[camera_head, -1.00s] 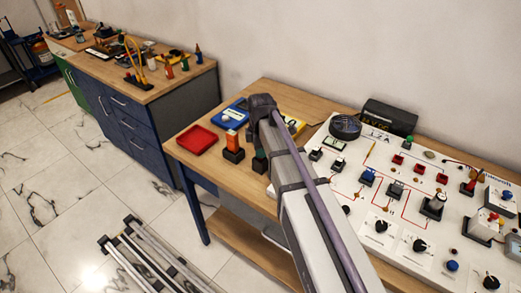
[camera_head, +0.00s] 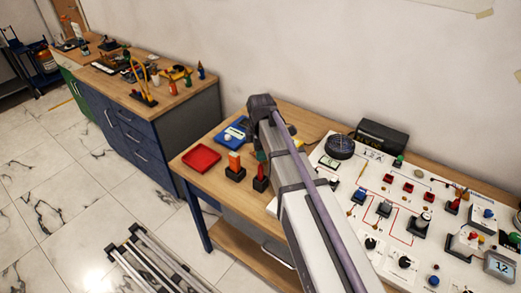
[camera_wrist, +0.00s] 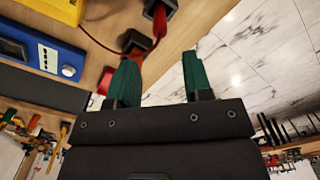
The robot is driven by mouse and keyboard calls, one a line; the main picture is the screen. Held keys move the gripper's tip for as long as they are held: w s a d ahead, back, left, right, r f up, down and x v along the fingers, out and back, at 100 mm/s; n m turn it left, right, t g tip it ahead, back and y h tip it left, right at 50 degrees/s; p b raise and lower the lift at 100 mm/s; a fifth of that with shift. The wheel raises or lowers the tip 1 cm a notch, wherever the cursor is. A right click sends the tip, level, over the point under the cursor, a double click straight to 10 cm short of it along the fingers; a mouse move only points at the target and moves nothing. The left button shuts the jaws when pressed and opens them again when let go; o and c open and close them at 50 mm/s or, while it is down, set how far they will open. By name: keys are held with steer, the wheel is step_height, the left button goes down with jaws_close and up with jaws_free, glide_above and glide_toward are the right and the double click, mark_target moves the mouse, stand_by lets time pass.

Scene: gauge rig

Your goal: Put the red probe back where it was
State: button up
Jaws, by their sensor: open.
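The red probe (camera_head: 262,170) stands upright in a black holder (camera_head: 260,185) near the table's front left. My gripper (camera_head: 261,154) is above and behind it in the head view; its green fingers are partly hidden by my arm. In the wrist view my gripper (camera_wrist: 158,70) is open, with nothing between the fingers. The red probe (camera_wrist: 158,22) shows there beyond the fingertips, apart from them. An orange probe (camera_head: 234,160) stands in a second black holder (camera_head: 235,174) to the left; its holder (camera_wrist: 136,41) shows near the left finger in the wrist view.
A red tray (camera_head: 202,158) lies left of the holders. A blue meter (camera_head: 232,133) sits behind them, and a yellow meter (camera_wrist: 60,8) shows in the wrist view. The white panel (camera_head: 375,205) with switches fills the table to the right.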

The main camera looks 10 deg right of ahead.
step_height(320, 180, up, 2)
steer(key=shift+r+p, duration=0.1)
steer(key=shift+p, duration=0.25)
steer(key=s+m, duration=1.7)
steer(key=s, duration=0.1)
step_height(320, 180, down, 4)
steer(key=b, duration=0.3)
steer(key=shift+r+b, duration=0.1)
steer(key=shift+b, duration=0.3)
